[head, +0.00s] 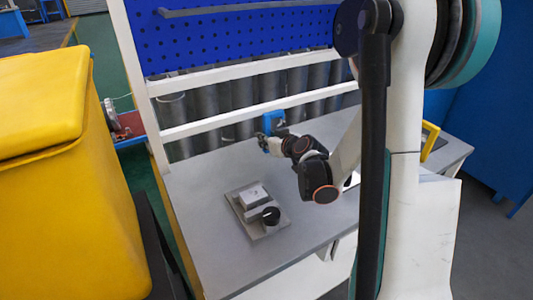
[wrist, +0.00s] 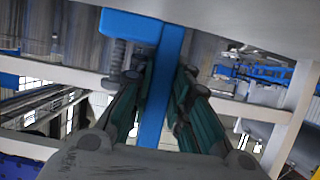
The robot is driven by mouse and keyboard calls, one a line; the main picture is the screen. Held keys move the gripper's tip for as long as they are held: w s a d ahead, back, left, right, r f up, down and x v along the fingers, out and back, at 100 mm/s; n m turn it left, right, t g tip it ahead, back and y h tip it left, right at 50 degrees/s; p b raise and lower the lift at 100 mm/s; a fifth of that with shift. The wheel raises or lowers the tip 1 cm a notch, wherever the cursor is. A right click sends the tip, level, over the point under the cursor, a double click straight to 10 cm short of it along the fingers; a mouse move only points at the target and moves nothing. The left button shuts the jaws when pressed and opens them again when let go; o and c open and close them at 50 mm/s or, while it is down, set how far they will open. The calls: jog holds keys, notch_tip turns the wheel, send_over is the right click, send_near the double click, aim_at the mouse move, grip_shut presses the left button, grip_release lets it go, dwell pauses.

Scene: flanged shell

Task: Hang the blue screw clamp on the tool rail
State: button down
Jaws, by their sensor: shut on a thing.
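The blue screw clamp (head: 273,122) is held up over the back of the workbench, in front of the white lower bars of the bench frame. My gripper (head: 273,146) is shut on it. In the wrist view the clamp's blue bar (wrist: 165,75) runs between the two fingers of my gripper (wrist: 158,82), with a blue arm and a dark screw at its top. The tool rail looks to be the dark grey bar (head: 235,9) across the blue pegboard, above and apart from the clamp. Its right part is hidden behind my arm.
A metal fixture with a block and a black round part (head: 257,210) sits on the grey workbench (head: 205,185). A large yellow bin (head: 60,170) stands at the left. White frame bars (head: 245,68) cross below the pegboard (head: 230,40). The bench's left part is clear.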

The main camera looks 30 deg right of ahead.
jog(key=shift+f+b, duration=0.9)
jog(key=shift+f, duration=1.2)
jog(key=shift+f, duration=0.15)
jog(key=c, duration=1.5)
grip_release()
jog(key=shift+s+r, duration=0.35)
jog(key=p+v, duration=0.3)
jog(key=v, duration=0.8)
jog(key=shift+s, duration=0.1)
